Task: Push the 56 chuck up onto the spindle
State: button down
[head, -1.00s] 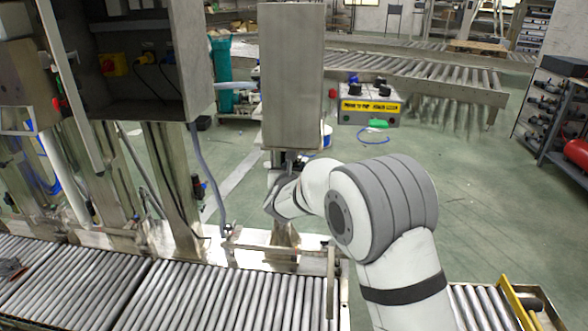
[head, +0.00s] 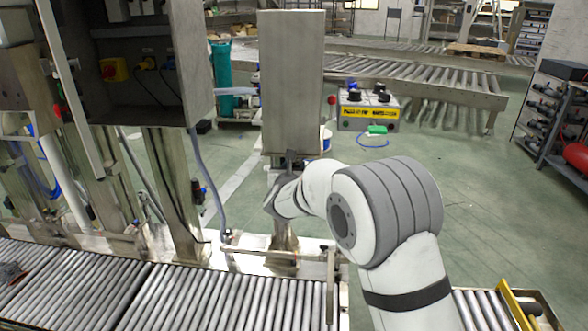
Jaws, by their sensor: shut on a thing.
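A tall grey metal housing (head: 291,80) stands in the middle of the head view. A small dark part (head: 290,157) shows at its lower end, where the spindle and the 56 chuck meet or nearly meet. They are too small and too covered to tell apart, or to tell touching from apart. My white and grey arm comes in from the lower right and its wrist ends just below the housing. My gripper (head: 289,168) is shut on the chuck there, mostly hidden by my wrist.
A roller conveyor (head: 190,298) runs along the front, with a metal guide rail (head: 275,250) near my arm. A metal post (head: 283,238) stands behind my wrist. An open cabinet (head: 140,70) is at left. A yellow-labelled control box (head: 368,112) is behind, with open green floor around it.

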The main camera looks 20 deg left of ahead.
jog(key=shift+r, duration=0.45)
